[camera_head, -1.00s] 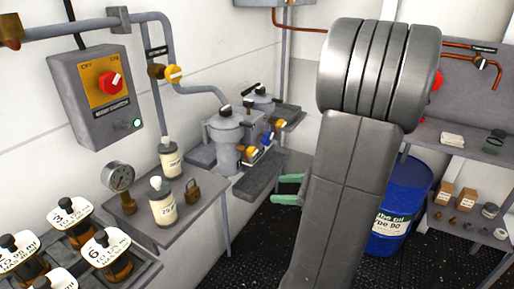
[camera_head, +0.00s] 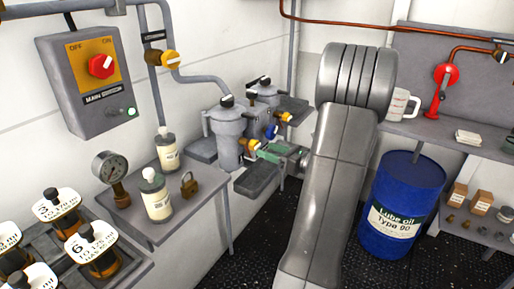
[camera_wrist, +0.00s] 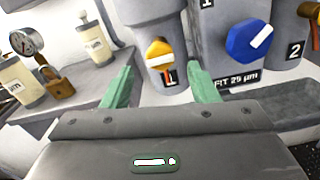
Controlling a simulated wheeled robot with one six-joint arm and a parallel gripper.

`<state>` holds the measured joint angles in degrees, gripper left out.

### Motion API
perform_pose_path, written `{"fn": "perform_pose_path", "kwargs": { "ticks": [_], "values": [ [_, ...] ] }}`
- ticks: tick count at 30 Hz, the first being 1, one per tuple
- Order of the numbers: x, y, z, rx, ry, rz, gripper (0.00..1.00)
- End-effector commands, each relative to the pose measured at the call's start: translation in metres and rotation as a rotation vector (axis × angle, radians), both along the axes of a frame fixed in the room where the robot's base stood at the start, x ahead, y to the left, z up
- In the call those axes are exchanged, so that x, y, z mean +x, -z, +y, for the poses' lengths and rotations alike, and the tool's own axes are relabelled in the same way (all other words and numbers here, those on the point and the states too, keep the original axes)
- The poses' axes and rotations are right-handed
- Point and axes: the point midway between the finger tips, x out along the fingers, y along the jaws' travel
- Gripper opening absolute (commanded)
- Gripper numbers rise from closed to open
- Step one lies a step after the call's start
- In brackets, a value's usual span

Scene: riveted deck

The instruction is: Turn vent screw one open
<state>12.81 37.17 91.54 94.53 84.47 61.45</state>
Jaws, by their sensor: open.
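Two grey filter housings stand at the wall in the head view: the nearer one (camera_head: 227,135) and the one behind it (camera_head: 263,98). Each has a black knob on top, on the nearer (camera_head: 227,102) and on the farther (camera_head: 264,82). I can read no label naming vent screw one. A yellow knob (camera_wrist: 159,54) with a white bar sits low on the nearer housing. My gripper (camera_wrist: 162,85) is open and empty, its green fingers on either side below that yellow knob, seemingly apart from it. The black knobs are outside the wrist view.
A blue selector knob (camera_wrist: 248,40) is right of the yellow one. A grey drip tray (camera_head: 257,179) lies below the housings. A side table (camera_head: 200,205) holds bottles, a padlock and a gauge. A blue oil drum (camera_head: 402,205) stands to the right of my arm.

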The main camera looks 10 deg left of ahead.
Motion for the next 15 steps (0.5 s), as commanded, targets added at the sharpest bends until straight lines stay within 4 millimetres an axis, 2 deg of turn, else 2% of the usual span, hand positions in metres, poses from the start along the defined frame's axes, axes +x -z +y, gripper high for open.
{"fn": "perform_pose_path", "kwargs": {
  "ticks": [1, 6, 15],
  "values": [
    [0.003, 0.001, 0.010, 0.000, -0.004, 0.000, 0.54],
    [0.012, 0.000, 0.034, -0.001, -0.003, -0.001, 0.54],
    [0.017, 0.000, 0.048, -0.001, 0.000, -0.001, 0.54]
  ]
}}
